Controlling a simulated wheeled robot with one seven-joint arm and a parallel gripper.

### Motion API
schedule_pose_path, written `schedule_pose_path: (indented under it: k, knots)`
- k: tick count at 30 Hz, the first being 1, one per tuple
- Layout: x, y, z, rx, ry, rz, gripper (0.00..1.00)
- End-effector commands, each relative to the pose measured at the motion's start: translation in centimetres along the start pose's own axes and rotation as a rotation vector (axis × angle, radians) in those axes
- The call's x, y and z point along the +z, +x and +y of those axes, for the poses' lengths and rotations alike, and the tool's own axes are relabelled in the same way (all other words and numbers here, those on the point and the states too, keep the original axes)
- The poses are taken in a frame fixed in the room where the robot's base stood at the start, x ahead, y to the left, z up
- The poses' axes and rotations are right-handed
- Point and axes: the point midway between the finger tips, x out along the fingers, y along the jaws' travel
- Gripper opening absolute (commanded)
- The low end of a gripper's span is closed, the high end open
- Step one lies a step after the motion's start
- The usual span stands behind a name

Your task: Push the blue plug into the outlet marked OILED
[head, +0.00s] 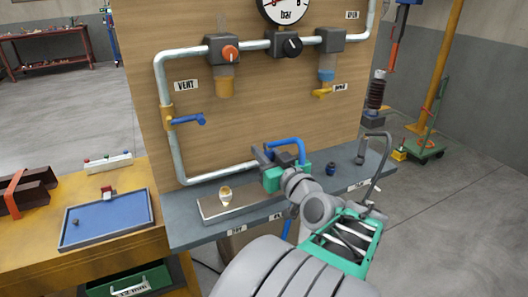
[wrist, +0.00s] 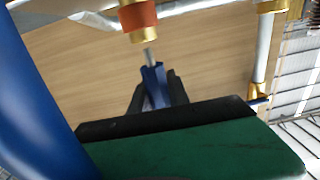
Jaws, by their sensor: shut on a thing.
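My gripper (head: 262,156) is in front of the wooden board, low over the grey shelf. In the wrist view its dark fingers (wrist: 158,92) are shut on the blue plug (wrist: 153,82), whose metal tip points up. A brass outlet with a red-brown collar (wrist: 138,17) is just above the tip; a small gap seems to separate them. A blue hose (head: 288,144) arches over my gripper and fills the left of the wrist view (wrist: 35,90). The plug is hidden in the head view. I cannot read an OILED label in either view.
On the shelf (head: 185,226) stand a metal block (head: 240,203) and a small dark-blue item (head: 331,168). A blue tray (head: 108,218) lies on the left bench.

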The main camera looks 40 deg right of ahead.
Motion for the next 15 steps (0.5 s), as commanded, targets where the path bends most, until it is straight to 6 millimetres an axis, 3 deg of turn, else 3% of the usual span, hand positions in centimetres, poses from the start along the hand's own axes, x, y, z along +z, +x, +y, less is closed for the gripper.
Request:
schedule_pose_path:
  k: [15]
  knots:
    - [1.3, 0.0, 0.0, 0.000, -0.001, 0.000, 0.00]
